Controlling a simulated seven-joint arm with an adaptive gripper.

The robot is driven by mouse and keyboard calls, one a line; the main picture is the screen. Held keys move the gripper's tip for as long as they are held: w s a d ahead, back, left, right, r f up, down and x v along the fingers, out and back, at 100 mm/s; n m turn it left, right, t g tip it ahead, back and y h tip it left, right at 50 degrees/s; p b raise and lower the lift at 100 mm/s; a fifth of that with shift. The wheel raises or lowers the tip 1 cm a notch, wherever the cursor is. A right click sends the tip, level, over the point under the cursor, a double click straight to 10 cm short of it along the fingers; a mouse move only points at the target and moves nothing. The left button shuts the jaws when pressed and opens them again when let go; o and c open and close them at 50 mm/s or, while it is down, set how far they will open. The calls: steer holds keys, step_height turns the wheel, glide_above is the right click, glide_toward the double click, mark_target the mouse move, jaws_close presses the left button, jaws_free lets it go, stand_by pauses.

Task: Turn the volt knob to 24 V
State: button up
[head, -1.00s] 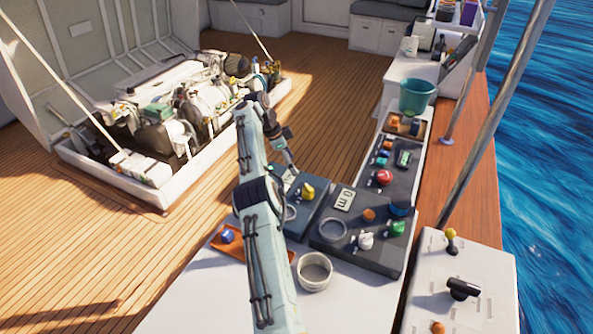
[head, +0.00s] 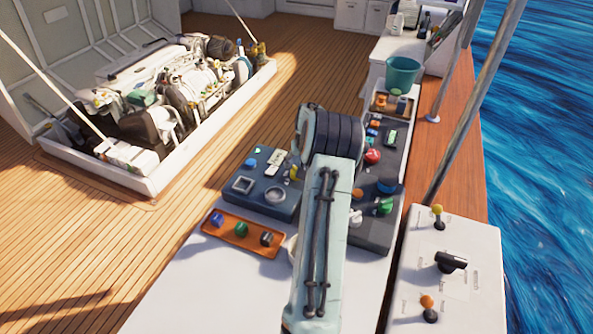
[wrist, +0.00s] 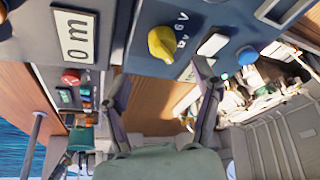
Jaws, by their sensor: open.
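A yellow knob (wrist: 162,43) stands on a dark blue-grey panel in the wrist view. White markings with a "V" are printed beside it; I cannot read them all or tell its exact setting. In the head view only a sliver of the yellow knob (head: 293,172) shows on the dark panel box (head: 262,200), beside my arm. My gripper (wrist: 160,75) is open and empty in the wrist view. Its two fingers are spread to either side of the knob in the picture, and no contact shows. In the head view my arm hides the gripper.
A second panel box (head: 372,238) with green and white controls is partly behind my arm. An orange tray (head: 232,236) with small knobs lies in front. A teal bucket (head: 403,72) and a white lever console (head: 470,285) stand to the right. A "0 m" plate (wrist: 76,36) is near the knob.

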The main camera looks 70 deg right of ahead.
steer(key=shift+w+f, duration=0.15)
steer(key=shift+f, duration=0.1)
steer(key=x, duration=0.6)
steer(key=shift+f, duration=0.1)
jaws_close()
